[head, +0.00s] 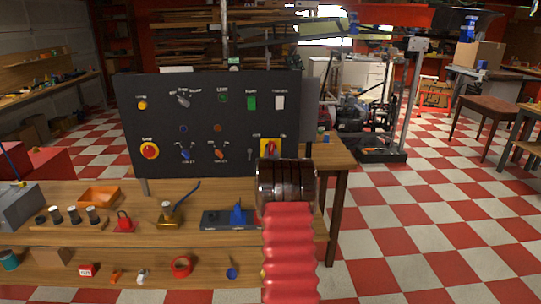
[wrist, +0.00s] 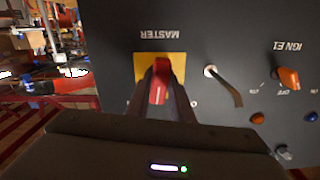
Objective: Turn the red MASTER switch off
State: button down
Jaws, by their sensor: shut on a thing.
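The red MASTER switch (head: 271,147) sits on a yellow plate (head: 264,144) at the lower right of the black panel (head: 200,112). In the wrist view the panel is upside down, and the red handle (wrist: 160,80) stands roughly upright in the picture over its yellow plate (wrist: 142,68), below the MASTER label. My gripper (wrist: 163,92) is shut on the handle, with a dark finger on each side. In the head view my gripper (head: 271,162) reaches up to the switch and hides its lower part. The position labels beside the switch are too small or covered to read.
A key-like lever (wrist: 226,86) and an orange IGN E1 switch (wrist: 288,78) sit beside the MASTER switch. A red round button (head: 149,151) is at the panel's left. The bench (head: 150,189) below holds an orange tray (head: 99,196) and several small items. The checkered floor to the right is open.

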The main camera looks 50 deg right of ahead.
jog(key=n, duration=0.5)
jog(key=shift+s+d+f+n, duration=0.1)
jog(key=shift+s+f+n, duration=0.05)
jog(key=shift+n, duration=0.15)
jog(key=n, duration=0.5)
dwell(0.4)
jog(key=c, duration=1.6)
grip_release()
jog(key=shift+o, duration=0.2)
jog(key=v, duration=1.3)
jog(key=shift+s+a, duration=0.3)
